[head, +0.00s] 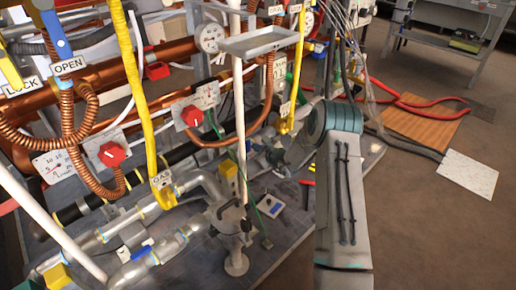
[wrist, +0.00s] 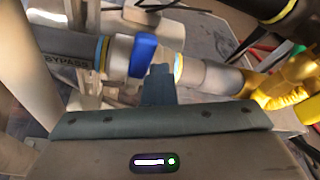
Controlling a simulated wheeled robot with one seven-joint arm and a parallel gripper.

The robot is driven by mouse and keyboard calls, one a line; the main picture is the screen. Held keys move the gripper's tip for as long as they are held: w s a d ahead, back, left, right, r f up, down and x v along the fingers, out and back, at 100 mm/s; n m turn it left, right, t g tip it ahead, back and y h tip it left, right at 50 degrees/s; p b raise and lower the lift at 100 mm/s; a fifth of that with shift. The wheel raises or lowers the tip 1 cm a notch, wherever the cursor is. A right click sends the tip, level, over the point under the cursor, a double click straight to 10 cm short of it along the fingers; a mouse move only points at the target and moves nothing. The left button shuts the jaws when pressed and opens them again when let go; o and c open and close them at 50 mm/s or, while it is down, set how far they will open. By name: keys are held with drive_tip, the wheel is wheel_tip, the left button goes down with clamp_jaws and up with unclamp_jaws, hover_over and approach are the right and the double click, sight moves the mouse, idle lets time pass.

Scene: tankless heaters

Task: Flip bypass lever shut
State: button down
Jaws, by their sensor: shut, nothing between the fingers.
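In the wrist view, a grey pipe (wrist: 208,74) labelled BYPASS (wrist: 68,63) crosses from upper left to right. The blue bypass lever (wrist: 143,55) stands on it near the middle, roughly across the pipe. My gripper (wrist: 159,72) is shut and empty. Its fingertips are just right of the blue lever, very close to it; I cannot tell whether they touch. In the head view my arm runs up the right side, and I cannot make out my gripper or the bypass lever there.
Yellow fittings (wrist: 290,85) are at the right in the wrist view. Bare floor (head: 425,220) lies at the right.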

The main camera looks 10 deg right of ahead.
drive_tip(key=shift+a, duration=0.35)
drive_tip(key=s+d+p, duration=0.2)
drive_tip(key=s+d, duration=0.4)
drive_tip(key=s, duration=0.1)
drive_tip(key=shift+s+d, duration=0.25)
drive_tip(key=shift+d, duration=0.05)
